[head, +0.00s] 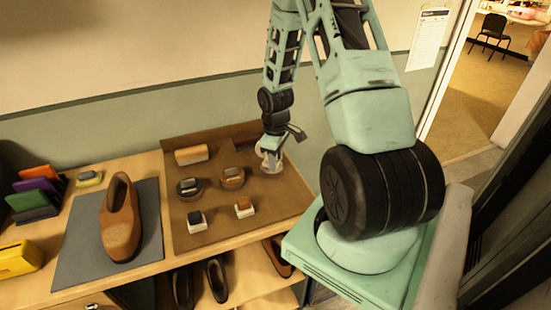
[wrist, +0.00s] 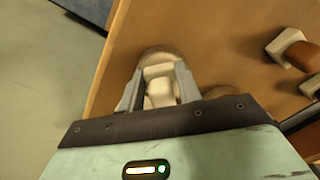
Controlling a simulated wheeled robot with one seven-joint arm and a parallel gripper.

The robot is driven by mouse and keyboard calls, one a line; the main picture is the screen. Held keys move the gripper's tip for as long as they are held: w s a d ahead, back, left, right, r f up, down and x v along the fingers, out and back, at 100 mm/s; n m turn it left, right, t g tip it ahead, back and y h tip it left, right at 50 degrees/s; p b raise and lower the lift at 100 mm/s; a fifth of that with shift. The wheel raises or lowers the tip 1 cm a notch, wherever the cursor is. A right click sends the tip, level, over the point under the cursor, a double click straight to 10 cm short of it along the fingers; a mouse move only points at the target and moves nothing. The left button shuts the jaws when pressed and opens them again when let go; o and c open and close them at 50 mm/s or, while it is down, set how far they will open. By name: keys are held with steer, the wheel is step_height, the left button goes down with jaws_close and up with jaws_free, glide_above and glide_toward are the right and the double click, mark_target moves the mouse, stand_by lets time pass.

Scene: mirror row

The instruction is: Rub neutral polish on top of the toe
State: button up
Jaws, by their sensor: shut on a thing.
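A brown shoe (head: 121,230) lies on a grey mat (head: 75,262) on the bench, its top facing up. My gripper (head: 270,151) is at the right end of the brown work mat (head: 215,235), far to the right of the shoe. In the wrist view my gripper (wrist: 160,92) is shut on a cream applicator (wrist: 159,88). A pale round thing (wrist: 158,54), perhaps a tin, shows just beyond the applicator. I cannot tell whether the two touch. The applicator's lower end is hidden.
A dark round tin (head: 189,188), a brown round tin (head: 232,179), a black-topped block (head: 195,221), a brown-topped block (head: 244,207) and a tan brush (head: 192,155) lie on the brown mat. Coloured packs (head: 36,193) stand at left. Shoes (head: 216,279) sit on a shelf below.

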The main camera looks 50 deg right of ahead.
steer(key=shift+r+p, duration=2.7)
steer(key=shift+r, duration=0.6)
steer(key=shift+s+f, duration=0.1)
